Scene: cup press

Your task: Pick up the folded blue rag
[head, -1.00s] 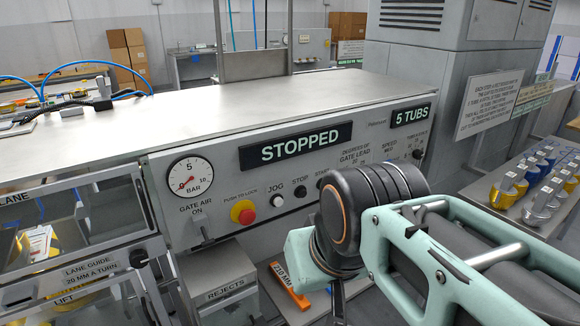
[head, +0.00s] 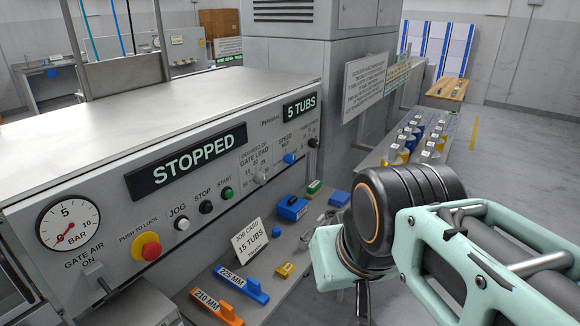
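A small flat blue piece (head: 339,198) lies at the far end of the low shelf under the control panel; it may be the folded blue rag, but it is too small to be sure. A blue box-like item (head: 291,208) lies nearer, left of it. My arm crosses the lower right of the head view, just right of and in front of these items. My gripper's fingers are out of view, so what they hold cannot be seen.
The shelf also holds an orange 210 MM piece (head: 216,309), a blue 225 MM piece (head: 241,285), a yellow block (head: 285,270) and a job card (head: 249,240). The press panel (head: 190,190) overhangs on the left. Open floor (head: 500,190) lies right.

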